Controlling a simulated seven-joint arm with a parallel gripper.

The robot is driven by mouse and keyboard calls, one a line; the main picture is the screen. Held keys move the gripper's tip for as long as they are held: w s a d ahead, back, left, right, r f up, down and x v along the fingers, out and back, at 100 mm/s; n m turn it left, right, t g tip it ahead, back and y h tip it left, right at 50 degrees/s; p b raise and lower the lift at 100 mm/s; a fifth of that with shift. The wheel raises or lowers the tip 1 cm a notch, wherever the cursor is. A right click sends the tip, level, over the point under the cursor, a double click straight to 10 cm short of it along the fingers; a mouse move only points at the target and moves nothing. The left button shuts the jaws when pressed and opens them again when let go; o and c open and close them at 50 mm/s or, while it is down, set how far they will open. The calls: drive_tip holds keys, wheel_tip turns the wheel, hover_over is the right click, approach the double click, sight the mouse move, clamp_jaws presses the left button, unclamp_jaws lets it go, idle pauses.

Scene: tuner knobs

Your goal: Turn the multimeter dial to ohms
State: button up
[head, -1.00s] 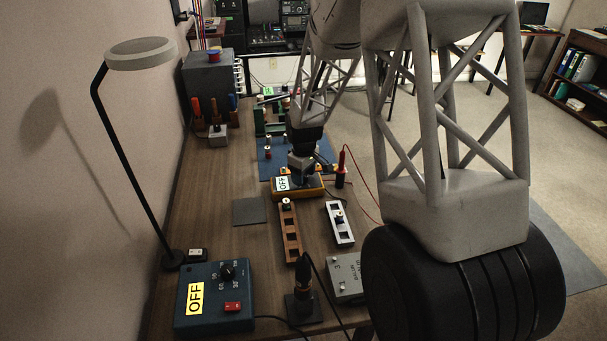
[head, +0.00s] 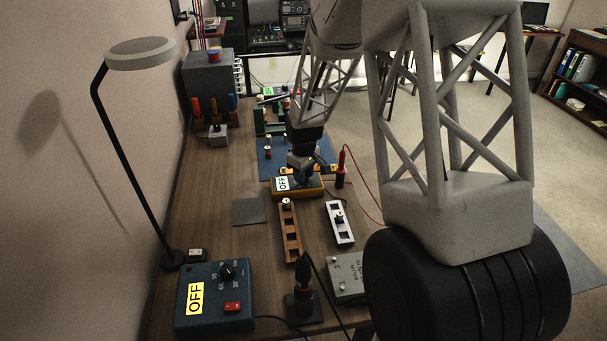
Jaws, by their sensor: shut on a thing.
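The multimeter (head: 313,192) is a yellow-orange case on the bench, with a white display (head: 282,184) that reads OFF at its left. My gripper (head: 303,172) reaches down over the multimeter's face from above and behind. It is shut on the multimeter's dial, which its fingers and wrist mostly hide. The dial's pointer and its markings cannot be made out.
A red probe (head: 341,168) with a red lead stands just right of the multimeter. A brown slotted rail (head: 290,238) and a silver slotted rail (head: 340,222) lie in front. A blue box (head: 214,296) with its own OFF label and black knob sits at the near left. A tall lamp (head: 120,160) stands at the left.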

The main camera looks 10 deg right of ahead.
drive_tip(key=m, duration=1.1)
drive_tip(key=shift+m, duration=0.4)
drive_tip(key=m, duration=0.5)
drive_tip(key=shift+r+m, duration=0.1)
drive_tip(key=shift+m, duration=0.2)
drive_tip(key=m, duration=0.5)
drive_tip(key=shift+m, duration=0.4)
drive_tip(key=o, duration=0.9)
drive_tip(key=shift+o, duration=0.2)
drive_tip(key=shift+r, duration=3.85)
